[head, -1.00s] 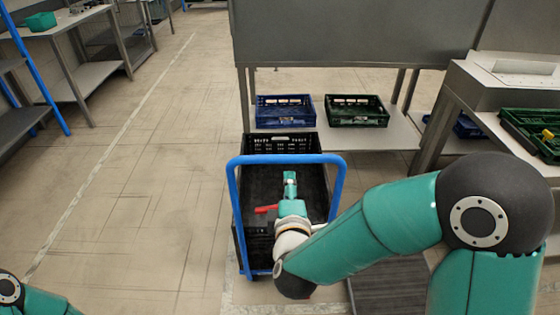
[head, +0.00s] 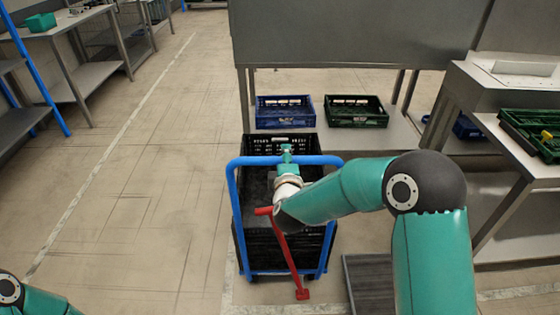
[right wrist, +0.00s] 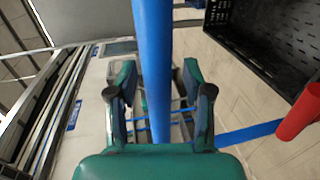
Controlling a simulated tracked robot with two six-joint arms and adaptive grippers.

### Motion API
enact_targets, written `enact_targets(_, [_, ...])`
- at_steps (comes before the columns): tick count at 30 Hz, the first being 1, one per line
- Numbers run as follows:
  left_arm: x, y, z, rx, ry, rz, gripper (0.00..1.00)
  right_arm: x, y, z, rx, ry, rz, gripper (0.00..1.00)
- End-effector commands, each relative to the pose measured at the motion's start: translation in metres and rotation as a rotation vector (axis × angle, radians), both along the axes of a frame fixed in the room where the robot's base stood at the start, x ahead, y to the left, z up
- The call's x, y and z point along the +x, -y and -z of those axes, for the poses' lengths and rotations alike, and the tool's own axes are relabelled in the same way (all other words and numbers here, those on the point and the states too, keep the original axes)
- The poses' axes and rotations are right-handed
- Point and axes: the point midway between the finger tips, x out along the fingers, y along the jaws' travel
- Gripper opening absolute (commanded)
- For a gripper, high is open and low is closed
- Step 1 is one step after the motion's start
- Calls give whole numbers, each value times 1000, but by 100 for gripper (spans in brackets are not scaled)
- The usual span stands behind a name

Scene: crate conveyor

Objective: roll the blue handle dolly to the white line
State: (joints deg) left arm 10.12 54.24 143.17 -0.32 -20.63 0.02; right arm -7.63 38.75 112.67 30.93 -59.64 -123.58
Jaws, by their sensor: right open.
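The dolly has an upright blue handle frame (head: 235,205) and carries a black crate (head: 262,180). In the head view my right gripper (head: 287,152) is at the handle's top bar, near its middle. In the right wrist view the blue bar (right wrist: 153,45) runs between the two spread fingers of my right gripper (right wrist: 158,88); the jaws are open around it. A white line (head: 110,152) runs along the floor left of the dolly; another pale stripe (head: 510,292) crosses the floor at the front. My left gripper is out of view; only part of that arm shows.
A red bar (head: 285,255) slants down in front of the dolly; a red piece (right wrist: 300,112) shows in the right wrist view. Behind are a blue crate (head: 285,112) and a green crate (head: 355,111) on a low shelf. A metal table (head: 525,165) stands right. The floor left is clear.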

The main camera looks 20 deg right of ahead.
Motion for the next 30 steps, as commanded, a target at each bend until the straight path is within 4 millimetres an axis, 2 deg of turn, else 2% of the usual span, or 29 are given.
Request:
enact_targets(4, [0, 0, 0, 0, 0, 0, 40, 0, 0, 0, 0, 0, 0, 51])
enact_targets(5, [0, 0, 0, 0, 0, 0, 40, 0, 0, 0, 0, 0, 0, 47])
enact_targets(12, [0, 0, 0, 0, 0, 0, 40, 0, -1, 0, 0, -1, -1, 7])
enact_targets(14, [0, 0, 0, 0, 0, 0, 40, 0, -1, 0, 0, -1, -1, 0])
enact_targets(20, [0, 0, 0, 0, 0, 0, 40, 0, -1, 1, 1, -2, -1, 0])
enact_targets(21, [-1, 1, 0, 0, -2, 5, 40, 0, -28, 1, 1, -2, -11, 0])
enact_targets(22, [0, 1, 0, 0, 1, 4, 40, 0, -18, 1, 0, -1, -6, 0])
enact_targets(24, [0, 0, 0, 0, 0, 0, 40, 0, -11, 1, 1, -4, -8, 0])
enact_targets(30, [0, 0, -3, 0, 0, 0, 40, -3, -16, 1, 0, -6, -23, 0])
